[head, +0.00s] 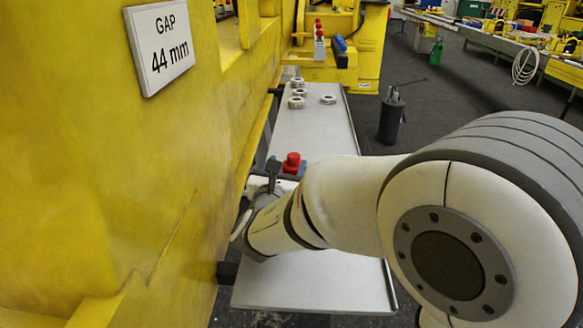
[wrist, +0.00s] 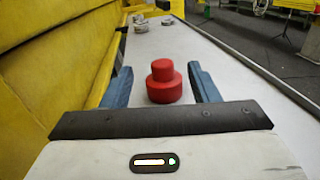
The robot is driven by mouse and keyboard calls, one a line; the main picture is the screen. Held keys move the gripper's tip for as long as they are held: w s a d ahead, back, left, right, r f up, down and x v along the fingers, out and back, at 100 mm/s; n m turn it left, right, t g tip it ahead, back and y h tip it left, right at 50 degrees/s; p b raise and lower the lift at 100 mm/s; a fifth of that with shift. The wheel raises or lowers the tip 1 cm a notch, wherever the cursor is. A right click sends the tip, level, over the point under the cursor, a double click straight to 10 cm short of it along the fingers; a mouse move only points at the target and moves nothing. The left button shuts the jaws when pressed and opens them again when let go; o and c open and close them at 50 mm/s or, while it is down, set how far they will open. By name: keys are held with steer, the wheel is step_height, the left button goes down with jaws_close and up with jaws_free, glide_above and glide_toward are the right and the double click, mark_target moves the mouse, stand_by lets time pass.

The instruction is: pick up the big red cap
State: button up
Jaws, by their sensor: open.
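The big red cap (wrist: 164,86) stands upright on the pale tray surface in the wrist view, a narrower round top on a wider base. My gripper (wrist: 163,84) is open, with one blue finger to the left of the cap and one to the right, and a gap shows on each side.
The long tray (head: 315,277) runs along a yellow wall (head: 130,180) on the left. Several metal nuts (head: 298,92) lie at its far end. Farther off are small red and blue parts (head: 319,40) on a yellow ledge. A dark can (head: 391,122) stands on the floor to the right.

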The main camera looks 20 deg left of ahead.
mark_target(292, 161)
step_height(292, 161, down, 2)
steer(key=shift+f, duration=0.1)
steer(key=shift+w, duration=1.25)
steer(key=w+p, duration=0.1)
steer(key=w, duration=0.4)
steer(key=shift+a, duration=0.2)
steer(key=c, duration=1.1)
step_height(292, 161, up, 10)
steer(key=shift+r, duration=0.1)
